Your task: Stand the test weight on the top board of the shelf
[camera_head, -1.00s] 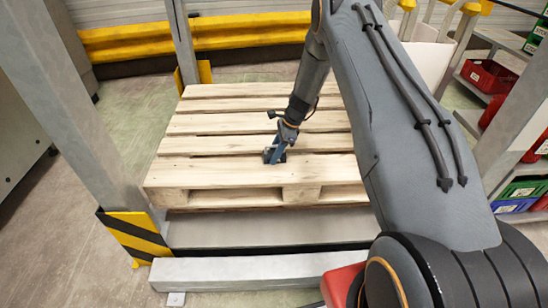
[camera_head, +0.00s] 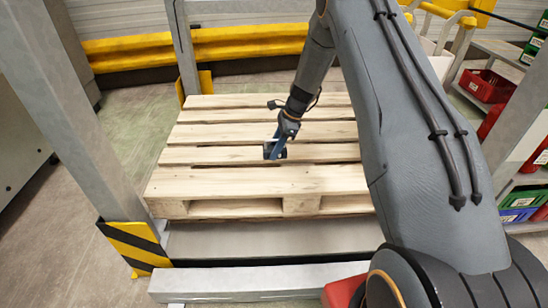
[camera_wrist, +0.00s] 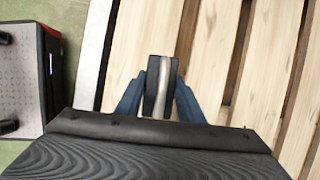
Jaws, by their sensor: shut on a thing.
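Grey uprights with a yellow-black guard (camera_head: 138,243) stand left of the pallet. A yellow rail (camera_head: 250,40) runs behind. Red (camera_head: 484,84) and green (camera_head: 516,216) bins sit on the right shelving. A grey beam (camera_head: 250,283) lies in front.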

